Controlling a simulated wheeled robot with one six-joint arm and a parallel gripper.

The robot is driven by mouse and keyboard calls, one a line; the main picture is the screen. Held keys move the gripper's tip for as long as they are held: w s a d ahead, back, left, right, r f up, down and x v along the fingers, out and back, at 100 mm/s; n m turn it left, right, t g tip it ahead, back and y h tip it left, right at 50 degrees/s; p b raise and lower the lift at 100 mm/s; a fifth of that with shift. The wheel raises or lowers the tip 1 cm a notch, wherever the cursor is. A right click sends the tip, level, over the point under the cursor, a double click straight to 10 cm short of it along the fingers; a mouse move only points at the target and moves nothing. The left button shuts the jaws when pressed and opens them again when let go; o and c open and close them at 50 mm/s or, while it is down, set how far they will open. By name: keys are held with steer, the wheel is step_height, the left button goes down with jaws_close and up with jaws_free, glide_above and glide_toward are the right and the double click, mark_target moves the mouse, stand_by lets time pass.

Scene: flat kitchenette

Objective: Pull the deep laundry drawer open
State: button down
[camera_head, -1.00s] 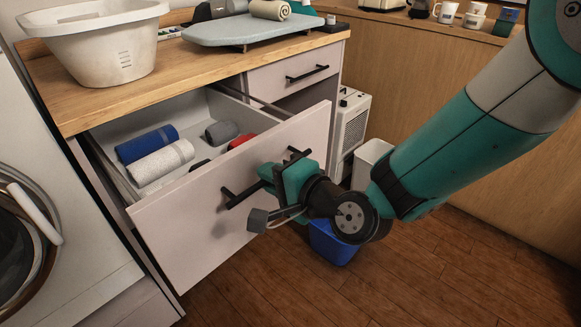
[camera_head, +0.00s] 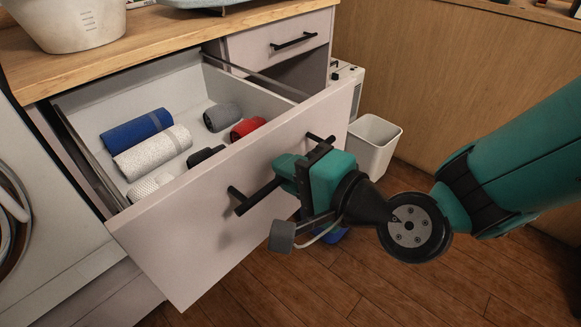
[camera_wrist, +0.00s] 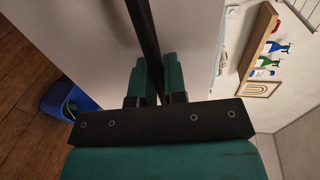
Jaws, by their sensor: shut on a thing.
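The deep laundry drawer (camera_head: 215,215) has a pale front and stands well out from the cabinet. Its black bar handle (camera_head: 256,196) runs across the front. My gripper (camera_head: 290,172) is shut on this handle, and its body hides the handle's middle. In the wrist view the handle (camera_wrist: 143,35) passes between the two teal fingers (camera_wrist: 158,82). Inside the drawer lie a blue rolled towel (camera_head: 137,130), a white rolled towel (camera_head: 152,153), a grey roll (camera_head: 222,116) and a red roll (camera_head: 247,128).
A shallow drawer (camera_head: 280,50) above is shut. A white bin (camera_head: 372,142) stands right of the drawer, with a blue bin (camera_wrist: 68,100) on the floor. The front-right floor is clear.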

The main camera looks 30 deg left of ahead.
steer(key=c, duration=1.2)
jaws_free()
steer(key=shift+d, duration=0.1)
steer(key=b+v, duration=1.6)
steer(key=v, duration=0.1)
steer(key=shift+d+r, duration=0.1)
